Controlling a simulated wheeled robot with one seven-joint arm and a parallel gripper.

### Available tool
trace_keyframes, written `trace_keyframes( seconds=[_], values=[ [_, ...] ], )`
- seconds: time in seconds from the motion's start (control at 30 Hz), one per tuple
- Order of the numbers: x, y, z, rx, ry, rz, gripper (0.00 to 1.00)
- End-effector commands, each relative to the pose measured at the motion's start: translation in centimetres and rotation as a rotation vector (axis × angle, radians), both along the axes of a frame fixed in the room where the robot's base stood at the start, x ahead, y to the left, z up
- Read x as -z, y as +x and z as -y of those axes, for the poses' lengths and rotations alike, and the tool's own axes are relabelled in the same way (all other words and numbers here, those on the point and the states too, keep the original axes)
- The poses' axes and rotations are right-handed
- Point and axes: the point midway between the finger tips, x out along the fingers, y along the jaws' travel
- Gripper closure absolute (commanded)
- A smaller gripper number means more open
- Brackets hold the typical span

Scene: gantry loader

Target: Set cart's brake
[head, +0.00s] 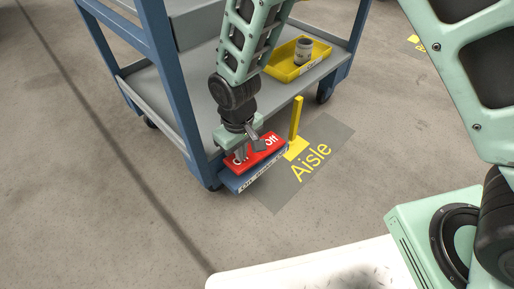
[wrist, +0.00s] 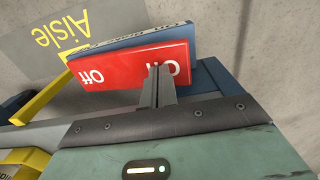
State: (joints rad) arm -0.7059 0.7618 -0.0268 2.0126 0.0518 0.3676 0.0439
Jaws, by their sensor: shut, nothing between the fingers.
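The cart (head: 165,75) has a blue frame and grey shelves. Low at its near corner is a red brake plate (head: 268,147) marked "Off" at its right end, above a blue label bar (head: 262,170) with brake lettering. In the wrist view the red plate (wrist: 110,68) shows "Off" at left and a partly covered "On" at right. My gripper (head: 242,153) is shut and empty, pointing down at the "On" end; its fingertips (wrist: 159,72) overlap that word. I cannot tell whether they touch the plate or which end is pressed down.
A yellow upright post (head: 296,118) stands just right of the red plate. A grey floor marking reading "Aisle" (head: 325,140) lies beside the cart. A yellow tray (head: 283,71) with a grey can (head: 304,50) is on the lower shelf. Open floor lies left of the cart.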

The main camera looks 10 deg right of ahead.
Motion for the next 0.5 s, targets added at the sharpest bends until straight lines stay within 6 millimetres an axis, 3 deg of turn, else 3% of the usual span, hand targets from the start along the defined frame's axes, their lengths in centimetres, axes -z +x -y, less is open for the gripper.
trace_keyframes(
  seconds=[0.5],
  values=[
    [0.84, 0.01, 0.09, 0.001, -0.001, 0.000, 1.00]
  ],
)
